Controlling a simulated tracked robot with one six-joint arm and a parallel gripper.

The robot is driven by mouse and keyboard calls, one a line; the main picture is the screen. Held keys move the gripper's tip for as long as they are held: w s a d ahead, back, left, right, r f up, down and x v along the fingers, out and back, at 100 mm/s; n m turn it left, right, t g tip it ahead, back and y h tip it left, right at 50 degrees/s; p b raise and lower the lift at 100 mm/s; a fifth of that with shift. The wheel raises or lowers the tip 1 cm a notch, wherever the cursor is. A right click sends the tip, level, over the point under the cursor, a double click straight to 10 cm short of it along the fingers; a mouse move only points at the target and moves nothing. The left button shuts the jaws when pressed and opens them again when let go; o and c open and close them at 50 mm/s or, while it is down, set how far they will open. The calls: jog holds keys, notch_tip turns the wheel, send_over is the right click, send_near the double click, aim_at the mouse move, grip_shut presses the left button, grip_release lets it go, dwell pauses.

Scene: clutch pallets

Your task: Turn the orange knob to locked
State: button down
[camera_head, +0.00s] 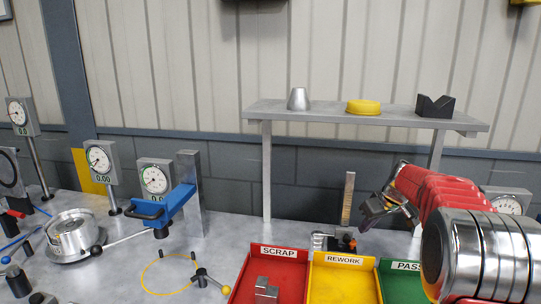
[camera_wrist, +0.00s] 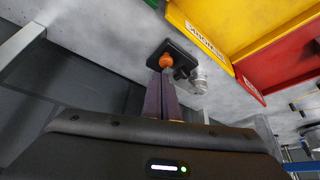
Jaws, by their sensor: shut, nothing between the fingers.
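The orange knob (camera_wrist: 166,60) sits on a small dark fixture (camera_wrist: 175,55) with a silver part beside it. In the head view the knob (camera_head: 351,245) is a small orange spot low on the fixture, behind the yellow tray. My gripper (camera_wrist: 165,78) is shut and empty, its fingers pointing at the knob. In the wrist view the fingertips overlap the knob's near edge; I cannot tell whether they touch. In the head view my gripper (camera_head: 366,222) is above and right of the knob. The knob's locked marking is not readable.
A red SCRAP tray (camera_head: 245,283), yellow REWORK tray (camera_head: 343,280) and green PASS tray (camera_head: 398,283) stand in front. A grey shelf (camera_head: 340,115) stands behind on legs. Bench left of the fixture is partly clear.

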jog(key=shift+d, duration=0.1)
jog(key=shift+f, duration=3.5)
jog(key=shift+s+a, duration=0.3)
jog(key=shift+a, duration=0.4)
jog(key=shift+a, duration=0.55)
jog(key=shift+s+d, duration=0.1)
jog(key=shift+s, duration=0.35)
jog(key=shift+r, duration=0.1)
jog(key=shift+r, duration=2.95)
